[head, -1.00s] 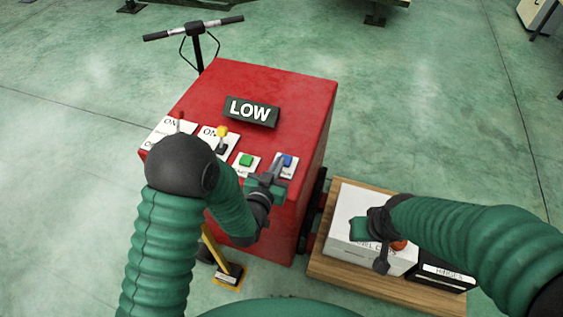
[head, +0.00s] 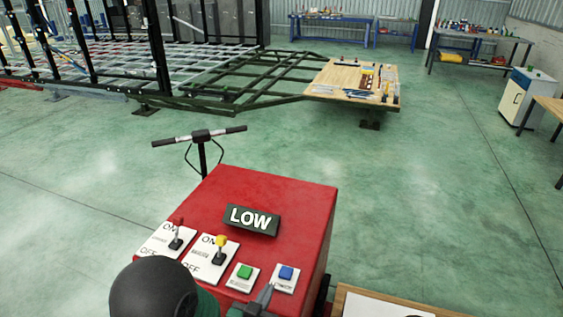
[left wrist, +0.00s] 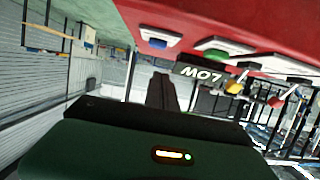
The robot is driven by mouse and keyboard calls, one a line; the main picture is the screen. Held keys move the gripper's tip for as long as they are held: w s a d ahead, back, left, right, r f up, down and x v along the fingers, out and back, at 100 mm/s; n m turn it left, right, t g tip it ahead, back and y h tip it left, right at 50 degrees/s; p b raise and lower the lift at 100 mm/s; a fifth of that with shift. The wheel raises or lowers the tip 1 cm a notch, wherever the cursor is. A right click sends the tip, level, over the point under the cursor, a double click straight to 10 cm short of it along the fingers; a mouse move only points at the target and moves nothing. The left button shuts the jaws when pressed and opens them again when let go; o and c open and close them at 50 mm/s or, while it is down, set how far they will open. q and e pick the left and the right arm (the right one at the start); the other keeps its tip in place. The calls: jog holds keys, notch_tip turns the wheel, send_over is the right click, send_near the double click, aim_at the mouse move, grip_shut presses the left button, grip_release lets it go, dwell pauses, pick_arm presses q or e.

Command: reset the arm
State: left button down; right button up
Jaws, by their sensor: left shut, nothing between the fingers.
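My left gripper (head: 264,296) is shut and empty. In the head view its dark fingertips are just left of and below the blue button (head: 286,273) on the red control box (head: 305,215), with a small gap seen in the picture. In the left wrist view the shut fingers (left wrist: 161,88) point up the picture, and the blue button (left wrist: 158,43) is above them, apart from them. A green button (head: 245,271) sits left of the blue one. My left arm hides the front of the box. My right gripper is not in view.
The box carries a LOW sign (head: 252,220), a red lever (head: 178,232) and a yellow-knobbed lever (head: 220,247). A black handlebar (head: 200,137) stands behind it. A wooden board (head: 338,297) is at lower right. The trailer chassis (head: 275,82) stands beyond open floor.

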pick_arm(q)
jog(key=s+a+r+n+g+y+p, duration=0.3)
jog(key=s+a+g, duration=0.8)
jog(key=s+a, duration=0.4)
jog(key=shift+s+r+y, duration=0.4)
jog(key=shift+s+y, duration=0.2)
jog(key=shift+s, duration=0.05)
jog(key=shift+r, duration=0.1)
dwell(0.7)
